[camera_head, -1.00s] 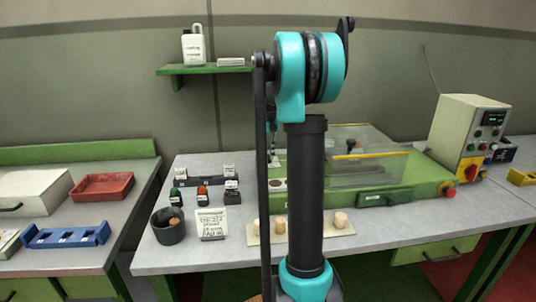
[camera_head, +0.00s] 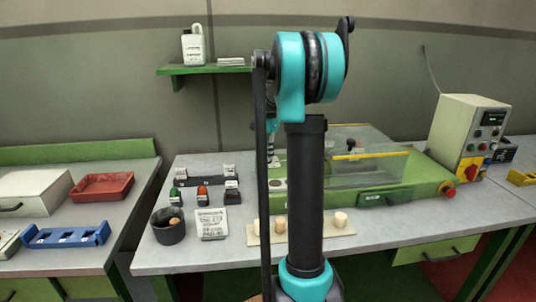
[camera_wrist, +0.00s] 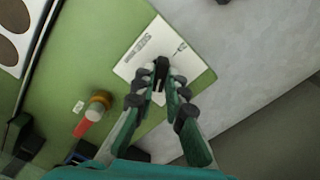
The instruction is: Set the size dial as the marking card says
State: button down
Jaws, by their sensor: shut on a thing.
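The size dial shows in the wrist view as a dark knob (camera_wrist: 161,70) on a white plate (camera_wrist: 138,50) with printed lettering and a small mark. The plate sits on a green surface. My gripper (camera_wrist: 158,90) is shut on the knob, its fingers on either side. The dial's setting cannot be read, as the fingers cover part of the plate. In the head view my gripper (camera_head: 272,156) is partly hidden behind my arm, over the left end of the green machine (camera_head: 425,180).
A dark cup (camera_head: 167,228) stands left of the card. Small bottles (camera_head: 203,196) stand behind it. Cork stoppers (camera_head: 281,224) stand on a pale board (camera_head: 345,232). A clear cover (camera_head: 380,165) and a control box (camera_head: 468,135) are to the right. A red-and-yellow part (camera_wrist: 93,112) is near my fingers.

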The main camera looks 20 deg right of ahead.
jog(key=m, duration=0.5)
jog(key=shift+m, duration=0.4)
dwell(0.4)
jog(key=c, duration=1.6)
grip_release()
jog(key=shift+o, duration=0.2)
notch_tip(320, 180, up, 12)
jog(key=shift+s, duration=0.1)
